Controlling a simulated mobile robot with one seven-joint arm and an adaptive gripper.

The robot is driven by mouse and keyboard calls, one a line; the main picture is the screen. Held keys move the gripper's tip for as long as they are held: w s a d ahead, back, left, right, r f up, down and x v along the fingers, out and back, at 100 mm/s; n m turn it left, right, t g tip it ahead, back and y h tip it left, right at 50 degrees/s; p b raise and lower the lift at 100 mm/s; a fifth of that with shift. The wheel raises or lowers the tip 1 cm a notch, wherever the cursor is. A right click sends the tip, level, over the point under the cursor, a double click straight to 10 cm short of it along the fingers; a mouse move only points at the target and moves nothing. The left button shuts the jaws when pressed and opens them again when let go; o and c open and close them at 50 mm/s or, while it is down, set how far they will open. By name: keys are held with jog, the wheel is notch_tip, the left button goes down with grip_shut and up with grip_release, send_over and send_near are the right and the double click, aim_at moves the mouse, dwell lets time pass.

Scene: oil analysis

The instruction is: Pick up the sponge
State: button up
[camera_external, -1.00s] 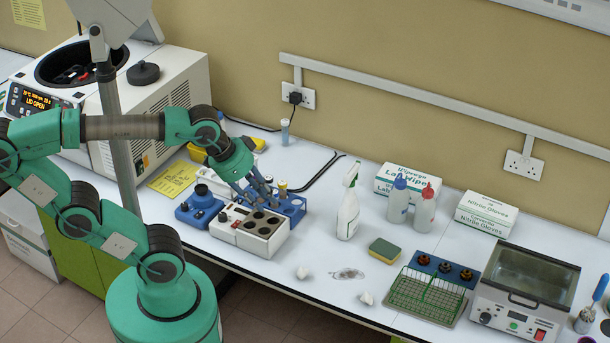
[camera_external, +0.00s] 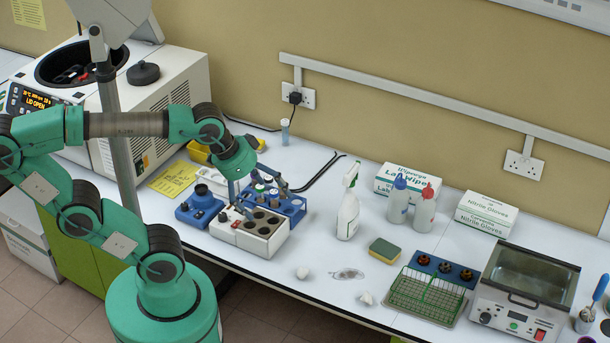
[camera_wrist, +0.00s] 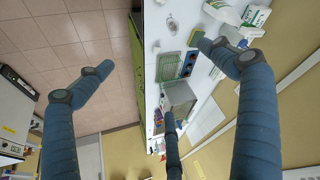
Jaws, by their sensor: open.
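The sponge (camera_external: 384,250), yellow with a dark green side, lies flat on the bench right of the white spray bottle. In the wrist view, a small part of the sponge (camera_wrist: 205,46) shows beside the tip of one finger. My gripper (camera_external: 258,192) is over the heating block and blue rack, well left of the sponge. Its blue fingers are spread wide and hold nothing; they also show in the wrist view (camera_wrist: 158,72).
The spray bottle (camera_external: 348,210) stands between my gripper and the sponge. The heating block (camera_external: 247,236) and blue rack (camera_external: 292,206) are under the gripper. Right of the sponge is a green wire basket (camera_external: 425,293). Crumpled white wads (camera_external: 366,298) lie in front.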

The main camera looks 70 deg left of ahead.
jog(key=w+a+m+g, duration=0.2)
jog(key=w+m, duration=0.1)
jog(key=w, duration=1)
jog(key=m+g+p, duration=0.2)
jog(key=m+g, duration=0.2)
jog(key=m, duration=0.4)
send_over(383, 250)
notch_tip(383, 250, down, 27)
jog(key=shift+d, duration=0.1)
jog(key=shift+f+b, duration=0.6)
jog(key=shift+f, duration=3.65)
